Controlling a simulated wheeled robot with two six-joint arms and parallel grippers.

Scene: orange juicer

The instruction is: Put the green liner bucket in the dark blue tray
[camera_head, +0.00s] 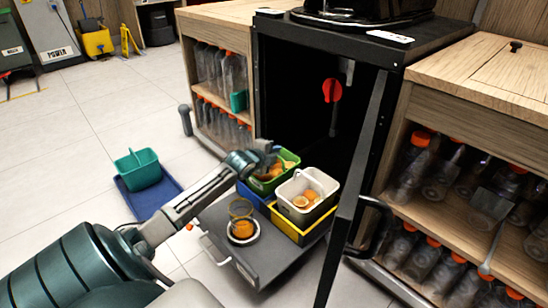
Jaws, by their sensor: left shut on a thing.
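A green liner bucket (288,161) holding orange halves is at the back left of a pulled-out dark drawer. My left gripper (266,156) reaches in from the left and is shut at its near rim or handle; the exact grip is hidden. Blue holder walls (247,192) show just below the bucket; I cannot tell whether it sits in them or is slightly raised. A dark blue tray (166,192) lies on the floor at the left, with a teal bucket (140,170) on it. My right gripper is not in view.
A white bucket (293,188) with orange pieces stands in a yellow holder (309,233), beside the green one. A glass-like cup (243,230) is on the drawer front. An open black cabinet door (350,200) stands right. Bottle shelves (436,180) flank the cabinet.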

